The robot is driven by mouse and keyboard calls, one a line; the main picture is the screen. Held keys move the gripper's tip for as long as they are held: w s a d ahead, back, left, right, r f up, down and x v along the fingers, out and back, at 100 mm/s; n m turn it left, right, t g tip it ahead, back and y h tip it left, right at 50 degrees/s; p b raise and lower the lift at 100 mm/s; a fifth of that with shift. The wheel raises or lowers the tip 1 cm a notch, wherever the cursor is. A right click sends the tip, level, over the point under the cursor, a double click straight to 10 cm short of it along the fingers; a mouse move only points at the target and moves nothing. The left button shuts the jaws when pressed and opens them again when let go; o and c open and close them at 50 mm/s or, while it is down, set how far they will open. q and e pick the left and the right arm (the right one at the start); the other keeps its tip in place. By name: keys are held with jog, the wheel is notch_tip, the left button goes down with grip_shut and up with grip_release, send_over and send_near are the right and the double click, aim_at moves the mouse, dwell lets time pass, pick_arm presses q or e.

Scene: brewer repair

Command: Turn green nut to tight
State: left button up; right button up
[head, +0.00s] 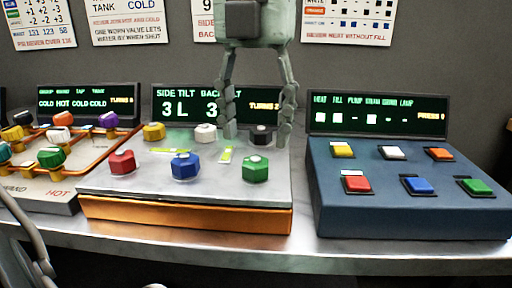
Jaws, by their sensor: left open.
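The green nut (255,168) sits at the front right of the grey plate on the orange-fronted middle panel (185,212). It is hexagonal with a light mark on top. My left gripper (258,134) points down over the back right of this plate. Its fingers are spread apart on either side of the black nut (261,132) in the picture, behind the green nut. I cannot tell how high the fingertips are above the plate. Nothing shows held in it. My right gripper is not in view.
A blue nut (186,166), a red nut (122,162), a yellow nut (154,131) and a white nut (206,133) share the plate. Behind it, a screen (180,107) is partly covered by my gripper. A blue button panel (400,209) stands right, a valve panel (60,185) left.

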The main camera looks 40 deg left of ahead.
aim_at(255, 161)
pick_arm(q)
jog(key=shift+f, duration=2.3)
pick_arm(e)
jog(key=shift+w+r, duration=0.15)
pick_arm(q)
jog(key=shift+c, duration=0.5)
jog(key=c, duration=1.1)
jog(key=shift+o, duration=0.2)
